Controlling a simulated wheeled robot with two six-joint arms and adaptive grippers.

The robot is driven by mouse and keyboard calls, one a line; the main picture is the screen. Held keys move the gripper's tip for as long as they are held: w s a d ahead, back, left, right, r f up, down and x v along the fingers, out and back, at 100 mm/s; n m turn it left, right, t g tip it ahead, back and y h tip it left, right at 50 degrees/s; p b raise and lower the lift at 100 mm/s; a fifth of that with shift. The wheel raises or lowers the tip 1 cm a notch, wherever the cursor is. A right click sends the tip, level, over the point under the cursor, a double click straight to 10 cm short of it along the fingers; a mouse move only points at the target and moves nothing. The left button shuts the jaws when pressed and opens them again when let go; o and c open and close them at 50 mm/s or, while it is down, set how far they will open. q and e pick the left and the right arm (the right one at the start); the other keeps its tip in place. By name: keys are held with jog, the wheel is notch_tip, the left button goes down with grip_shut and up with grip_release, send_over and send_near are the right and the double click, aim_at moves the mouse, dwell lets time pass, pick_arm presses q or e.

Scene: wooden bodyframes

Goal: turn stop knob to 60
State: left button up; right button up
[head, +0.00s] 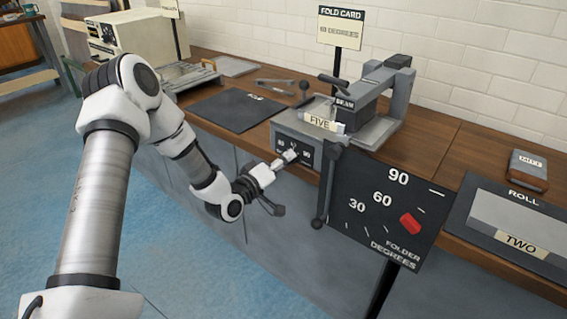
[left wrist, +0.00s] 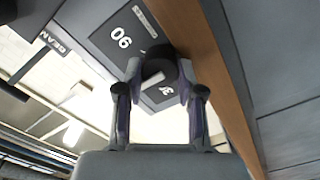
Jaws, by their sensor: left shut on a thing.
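The folder (head: 352,110) stands on the wooden bench, with a beam on top and a label reading FIVE. Its stop dial plate (head: 310,153) is on the front face. My left gripper (head: 287,158) reaches the plate from the left and hides most of the knob. In the left wrist view my left gripper (left wrist: 158,75) is shut on the dark round stop knob (left wrist: 158,56), which carries a pale mark. The number 90 shows beside it, and another number is partly covered. My right gripper is not in view.
A large black sign (head: 388,205) shows 30, 60 and 90 with a red marker (head: 411,223) to the right of 60. A dark lever (head: 320,190) hangs just right of the dial. A fold card (head: 340,27) stands behind. A black mat (head: 234,110) lies left.

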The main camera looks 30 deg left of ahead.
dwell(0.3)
pick_arm(q)
jog(key=o, duration=1.1)
jog(key=shift+o, duration=0.2)
jog(key=s+a, duration=0.1)
jog(key=s, duration=1.1)
